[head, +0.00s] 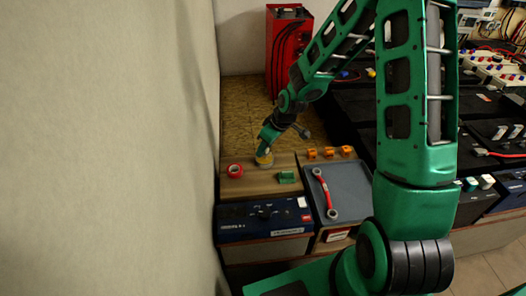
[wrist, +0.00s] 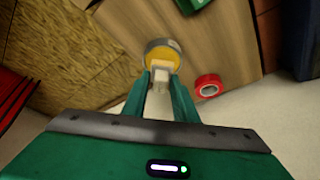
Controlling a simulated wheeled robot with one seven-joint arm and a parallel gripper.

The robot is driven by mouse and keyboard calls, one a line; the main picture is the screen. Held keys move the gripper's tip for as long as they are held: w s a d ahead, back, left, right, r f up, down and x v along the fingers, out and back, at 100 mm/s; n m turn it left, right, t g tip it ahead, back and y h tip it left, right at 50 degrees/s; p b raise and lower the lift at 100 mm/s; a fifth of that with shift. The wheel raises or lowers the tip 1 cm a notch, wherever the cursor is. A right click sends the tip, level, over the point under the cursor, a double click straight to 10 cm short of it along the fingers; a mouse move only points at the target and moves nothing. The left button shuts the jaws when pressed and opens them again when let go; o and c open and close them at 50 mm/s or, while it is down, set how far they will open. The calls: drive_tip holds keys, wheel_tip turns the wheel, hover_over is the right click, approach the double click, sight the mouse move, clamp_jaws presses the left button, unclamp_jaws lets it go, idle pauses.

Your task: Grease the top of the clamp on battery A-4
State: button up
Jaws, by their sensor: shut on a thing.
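A round tin of yellow grease (wrist: 164,50) stands on the wooden bench top; it also shows in the head view (head: 264,160). My gripper (wrist: 158,82) is shut on a pale, blocky thing, probably a brush (wrist: 161,73), whose far end is over or in the tin. I cannot tell whether it touches the grease. In the head view my gripper (head: 266,143) points down at the tin. Dark batteries stand at the right, partly behind my arm. I cannot make out which is A-4, nor its clamp.
A red tape roll (head: 235,170) and a green block (head: 287,177) lie near the tin. Several orange pieces (head: 329,152) lie behind a grey tray (head: 352,188) holding a red cable (head: 325,192). A blue battery (head: 262,220) stands in front. A wall (head: 110,150) closes the left.

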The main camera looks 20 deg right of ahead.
drive_tip(key=shift+r, duration=2.6)
